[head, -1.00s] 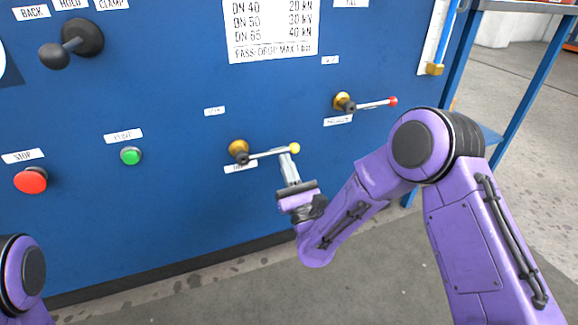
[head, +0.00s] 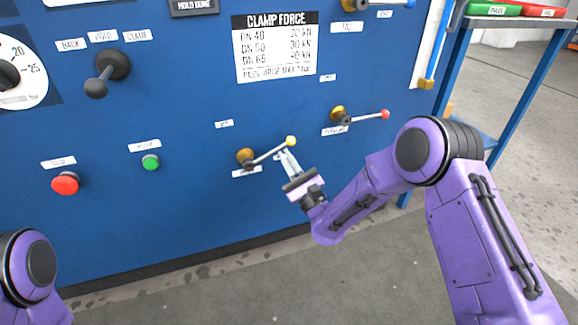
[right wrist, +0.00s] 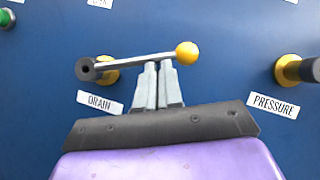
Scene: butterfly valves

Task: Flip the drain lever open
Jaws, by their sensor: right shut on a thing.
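The drain lever (head: 268,154) is a silver rod with a yellow ball at its right end, on a brass and black hub on the blue panel. In the head view it slants up to the right. In the right wrist view the lever (right wrist: 140,61) runs from the hub above the DRAIN label (right wrist: 99,102) to the ball. My right gripper (head: 287,153) is shut on the rod just short of the ball; its fingers (right wrist: 158,68) show close together from below. Of my left arm, only a purple arm part shows at the lower left; its gripper is out of view.
The pressure lever (head: 365,117), with a red ball, sits up and to the right on the blue panel (head: 180,210). A green button (head: 150,162), a red button (head: 65,183) and a black knob lever (head: 105,76) are to the left. A blue-framed table (head: 455,75) stands at right.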

